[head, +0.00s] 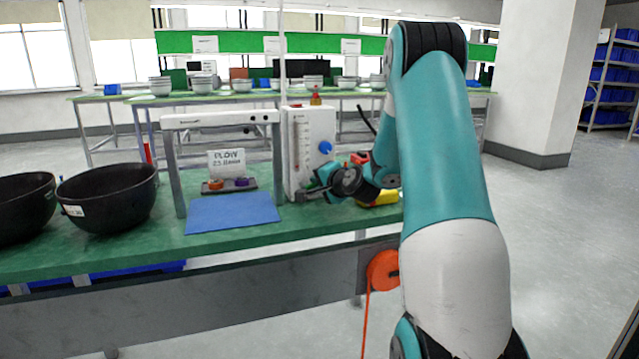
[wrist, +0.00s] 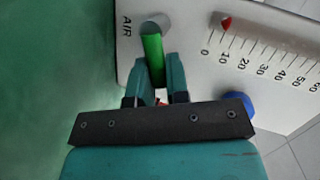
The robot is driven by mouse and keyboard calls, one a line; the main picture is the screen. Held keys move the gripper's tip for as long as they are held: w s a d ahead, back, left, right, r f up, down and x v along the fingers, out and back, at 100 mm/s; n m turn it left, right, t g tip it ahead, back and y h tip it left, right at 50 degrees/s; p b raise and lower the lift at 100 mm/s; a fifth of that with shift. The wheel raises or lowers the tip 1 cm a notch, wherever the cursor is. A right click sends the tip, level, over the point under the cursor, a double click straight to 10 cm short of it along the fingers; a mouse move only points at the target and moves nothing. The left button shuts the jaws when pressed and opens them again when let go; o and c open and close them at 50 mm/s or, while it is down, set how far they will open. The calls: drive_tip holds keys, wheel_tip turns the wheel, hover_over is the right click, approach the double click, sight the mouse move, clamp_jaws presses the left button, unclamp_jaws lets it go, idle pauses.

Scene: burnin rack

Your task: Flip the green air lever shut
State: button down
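The green air lever (wrist: 152,58) hangs from a grey pivot beside the word AIR on the white flow panel (wrist: 193,35). In the wrist view it points down toward my gripper (wrist: 160,68). The lever's free end lies between the two teal fingertips, and the left one partly covers it. The fingers are a narrow gap apart. I cannot tell whether they press on the lever. In the head view my gripper (head: 318,188) is at the lower right of the white panel (head: 296,150), and the lever is too small to make out there.
A blue knob (wrist: 238,104) and a printed scale are on the panel. A grey frame (head: 176,170) with a FLOW sign (head: 227,163) and a blue mat (head: 232,213) is left of it. Black bowls (head: 108,198) stand further left. A yellow object (head: 380,199) lies right of my gripper.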

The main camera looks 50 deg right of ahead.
drive_tip(key=shift+s+d+f+m+t+y+b, duration=0.15)
drive_tip(key=shift+f+m+t+y+b, duration=0.15)
drive_tip(key=shift+f+m+b, duration=0.45)
drive_tip(key=shift+m+t+y, duration=0.3)
drive_tip(key=shift+m+t, duration=0.1)
drive_tip(key=shift+m, duration=0.45)
drive_tip(key=c, duration=1.1)
unclamp_jaws()
drive_tip(key=b+v, duration=0.1)
drive_tip(key=v, duration=1.6)
drive_tip(key=shift+b, duration=0.3)
drive_tip(key=shift+a, duration=0.2)
